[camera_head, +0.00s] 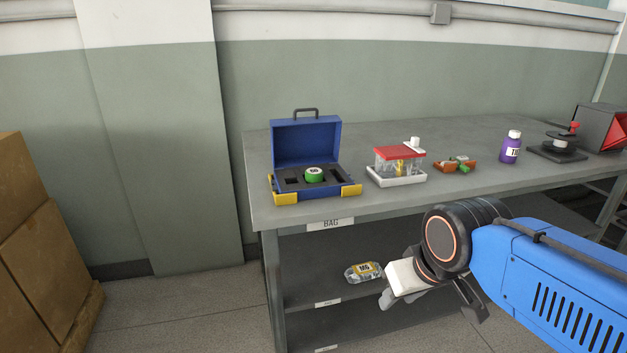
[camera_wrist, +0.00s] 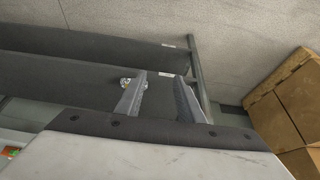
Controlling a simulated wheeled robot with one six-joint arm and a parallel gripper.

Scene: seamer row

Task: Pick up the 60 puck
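A green puck with a white label on top (camera_head: 314,174) sits in the middle of the dark insert of an open blue case (camera_head: 306,140). The label is too small to read surely. The case stands at the left end of the grey bench, its lid up at the back. My gripper (camera_head: 432,312) is in front of the bench, below the top and to the right of the case. In the wrist view my gripper (camera_wrist: 160,78) has its two fingers apart with nothing between them. The puck does not show in the wrist view.
The bench top (camera_head: 400,199) also bears a red-lidded clear box (camera_head: 399,160), small orange and green parts (camera_head: 455,164), a purple bottle (camera_head: 511,147) and a red-knobbed device (camera_head: 560,145). A clear yellow-labelled item (camera_head: 363,271) lies on the shelf below. Cardboard boxes (camera_head: 40,255) stand left.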

